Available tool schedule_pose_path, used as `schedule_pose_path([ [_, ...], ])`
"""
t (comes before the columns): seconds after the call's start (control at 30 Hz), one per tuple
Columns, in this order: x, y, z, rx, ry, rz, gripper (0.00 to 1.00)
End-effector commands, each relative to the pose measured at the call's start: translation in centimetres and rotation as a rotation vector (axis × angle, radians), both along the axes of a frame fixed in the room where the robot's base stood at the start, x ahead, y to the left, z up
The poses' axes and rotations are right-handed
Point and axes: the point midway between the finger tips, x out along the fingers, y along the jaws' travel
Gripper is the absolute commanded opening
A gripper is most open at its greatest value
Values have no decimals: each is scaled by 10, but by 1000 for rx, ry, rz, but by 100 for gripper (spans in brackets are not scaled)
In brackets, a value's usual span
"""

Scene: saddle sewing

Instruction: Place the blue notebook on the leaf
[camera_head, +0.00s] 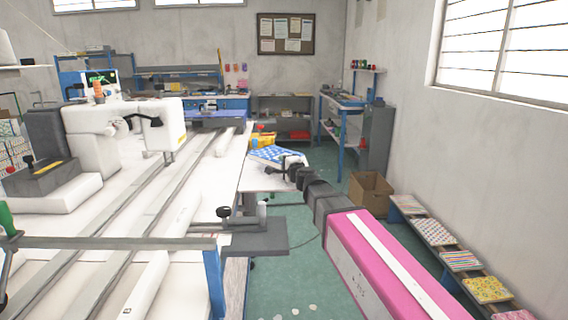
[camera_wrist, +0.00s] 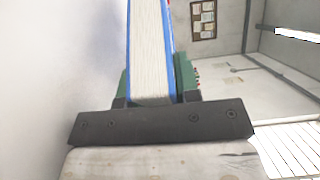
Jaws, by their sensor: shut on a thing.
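The blue notebook (camera_head: 275,153), with a blue and white checked cover, is in my gripper (camera_head: 284,169) past the right edge of the long sewing table. In the wrist view the notebook (camera_wrist: 150,50) shows its pale page edges between blue covers. My gripper (camera_wrist: 152,88) is shut on it, with a green pad on each side. A pale flat surface that looks like the leaf (camera_head: 257,182) extends from the table's right side, below and beside the notebook. My gripper and arm hide part of it. I cannot tell the gap between notebook and leaf.
The white sewing machine (camera_head: 125,130) stands on the long table at the left. A yellow item (camera_head: 263,139) is just behind the notebook. A cardboard box (camera_head: 370,193) stands on the floor at right, near a low bench (camera_head: 433,232) with patterned items. Green floor lies between.

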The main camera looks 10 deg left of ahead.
Motion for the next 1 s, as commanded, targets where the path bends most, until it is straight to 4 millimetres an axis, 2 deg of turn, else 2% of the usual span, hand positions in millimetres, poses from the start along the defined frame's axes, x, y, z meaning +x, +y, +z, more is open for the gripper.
schedule_pose_path([
  [0.03, 0, 0, -1, 0, 0, 0, 0],
  [0.07, 0, 0, -1, 0, 0, 0, 36],
  [0.1, 0, 0, -1, 0, 0, 0, 49],
  [0.13, 0, 0, -1, 0, 0, 0, 55],
  [0.67, 0, 0, 5, -1, -1, 0, 55],
  [1.0, -51, -37, 4, 0, 0, -1, 55],
])
